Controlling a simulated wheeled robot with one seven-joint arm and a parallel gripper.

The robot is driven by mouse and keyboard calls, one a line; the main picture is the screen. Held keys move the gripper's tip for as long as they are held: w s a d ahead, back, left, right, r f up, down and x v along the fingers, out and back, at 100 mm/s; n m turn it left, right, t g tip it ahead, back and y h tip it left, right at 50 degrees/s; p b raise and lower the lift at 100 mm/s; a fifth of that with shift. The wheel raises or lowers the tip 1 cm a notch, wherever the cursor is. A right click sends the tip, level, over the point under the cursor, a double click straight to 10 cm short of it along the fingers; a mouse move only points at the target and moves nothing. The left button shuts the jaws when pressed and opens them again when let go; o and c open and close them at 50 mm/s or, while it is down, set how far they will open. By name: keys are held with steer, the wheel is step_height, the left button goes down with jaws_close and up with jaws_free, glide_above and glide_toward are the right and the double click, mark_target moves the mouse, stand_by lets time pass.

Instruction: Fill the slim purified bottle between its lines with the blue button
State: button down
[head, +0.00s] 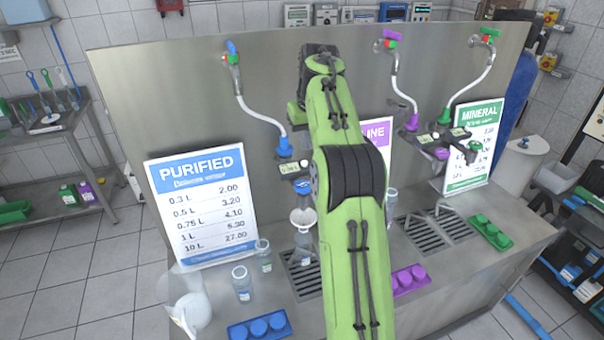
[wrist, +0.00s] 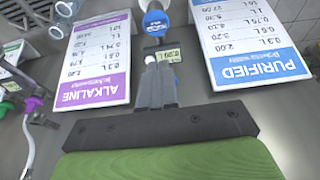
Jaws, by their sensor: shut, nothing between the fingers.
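A blue round part (head: 302,186), probably the blue button, sits on the front of the purified tap. It shows in the wrist view (wrist: 155,20), where the picture is upside down. My gripper (wrist: 155,70) is shut and empty, its tips appearing near the tap's small label (wrist: 168,55) and apart from the blue part; depth is unclear. In the head view my arm hides the fingers. A clear bottle (head: 303,247) with a white funnel (head: 303,217) stands under the tap. I cannot tell whether it is the slim one, and its water level and lines are unreadable.
A slim clear bottle (head: 264,257) and a wider one (head: 242,284) stand left of the drain grate (head: 308,283). Blue caps (head: 258,326) lie in front. The PURIFIED sign (head: 200,205) leans left. A blue hose connector (head: 284,147) is above the tap.

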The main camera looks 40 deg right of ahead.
mark_target(303, 184)
steer(key=b+x, duration=0.1)
steer(key=x, duration=0.3)
steer(key=b+x, duration=0.1)
steer(key=x, duration=0.4)
steer(key=b+x, duration=0.1)
steer(key=x, duration=0.3)
steer(key=shift+s+d+f, duration=0.15)
steer(key=shift+s+f, duration=0.15)
steer(key=shift+s, duration=0.05)
steer(key=shift+f, duration=0.3)
